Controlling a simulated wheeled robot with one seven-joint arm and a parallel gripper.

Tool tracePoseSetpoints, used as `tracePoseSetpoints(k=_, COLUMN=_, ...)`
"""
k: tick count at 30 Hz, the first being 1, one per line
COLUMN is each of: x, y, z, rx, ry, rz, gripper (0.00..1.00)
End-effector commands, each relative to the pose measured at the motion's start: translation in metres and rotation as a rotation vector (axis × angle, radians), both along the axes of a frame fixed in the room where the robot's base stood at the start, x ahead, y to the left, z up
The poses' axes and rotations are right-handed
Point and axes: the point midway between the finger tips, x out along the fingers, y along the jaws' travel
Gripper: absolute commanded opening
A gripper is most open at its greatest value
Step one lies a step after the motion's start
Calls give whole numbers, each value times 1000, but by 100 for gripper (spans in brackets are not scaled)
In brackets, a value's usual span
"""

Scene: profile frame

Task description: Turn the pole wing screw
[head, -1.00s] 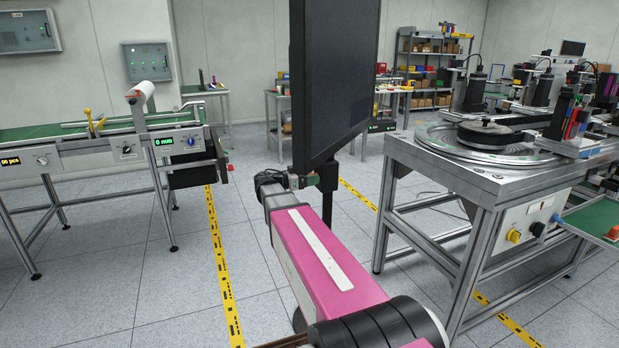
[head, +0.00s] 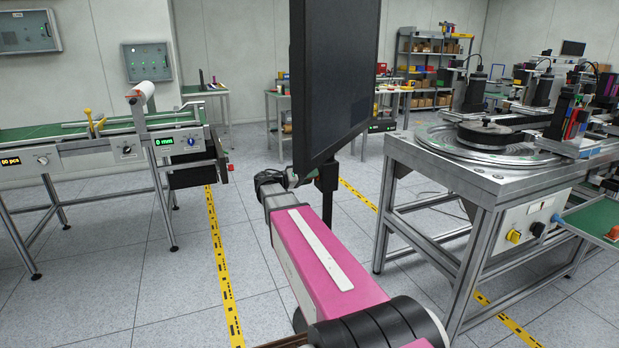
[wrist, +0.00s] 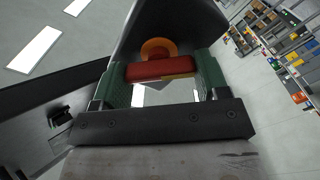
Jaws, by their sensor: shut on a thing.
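The red wing screw (wrist: 160,68) with an orange round collar (wrist: 158,47) shows in the wrist view. It lies between the two green fingers of my gripper (wrist: 160,76), which is shut on it across its width. The dark surface of the display (wrist: 185,22) rises right behind the screw. In the head view the tall dark display (head: 335,80) stands on a black pole (head: 327,195). The screw itself is hidden in the head view.
A conveyor bench (head: 100,145) stands at left. A metal table (head: 470,185) with a round turntable (head: 485,145) stands at right. Yellow tape (head: 225,270) marks the floor. Shelves (head: 432,65) are at the back. Open floor lies on both sides of my arm.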

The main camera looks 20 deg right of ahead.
Motion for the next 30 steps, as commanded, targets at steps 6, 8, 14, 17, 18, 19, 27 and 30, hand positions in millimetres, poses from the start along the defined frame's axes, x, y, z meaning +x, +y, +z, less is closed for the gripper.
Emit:
tracePoseSetpoints(k=6, x=1, y=0, z=-1, rx=-6, ry=206, rz=1, gripper=44)
tracePoseSetpoints(k=8, x=1, y=1, z=-1, rx=-8, ry=263, rz=1, gripper=44)
tracePoseSetpoints(k=14, x=1, y=1, z=-2, rx=-14, ry=438, rz=1, gripper=44)
tracePoseSetpoints(k=17, x=2, y=1, z=-2, rx=-17, ry=513, rz=1, gripper=44)
tracePoseSetpoints(k=18, x=2, y=1, z=-3, rx=-18, ry=540, rz=1, gripper=44)
tracePoseSetpoints(k=19, x=2, y=1, z=-3, rx=-18, ry=559, rz=1, gripper=44)
tracePoseSetpoints(k=27, x=2, y=1, z=-3, rx=-23, ry=683, rz=1, gripper=44)
tracePoseSetpoints(k=30, x=2, y=1, z=-3, rx=-23, ry=706, rz=1, gripper=44)
